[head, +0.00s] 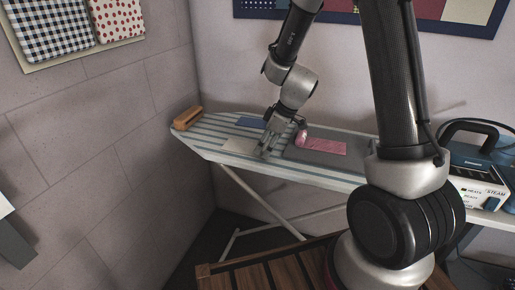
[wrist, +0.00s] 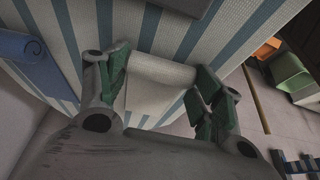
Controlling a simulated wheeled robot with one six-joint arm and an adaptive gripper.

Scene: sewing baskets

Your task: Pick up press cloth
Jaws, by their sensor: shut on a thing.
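In the wrist view the cream cloth (wrist: 155,93) sits between the two green-padded fingers of my gripper (wrist: 160,85). Its upper edge is bunched into a roll between the pads, and the rest hangs below, partly hidden by the gripper body. My gripper is shut on this cloth, low over the board.
On the striped board (head: 205,143) lie a blue cloth (head: 250,122), a wooden block (head: 187,118), a grey mat (head: 363,158) with a pink patterned cloth (head: 325,147), and a pink item (head: 302,134). A steam iron station (head: 478,165) stands at right. Green (wrist: 292,82) and orange (wrist: 268,48) bins stand below.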

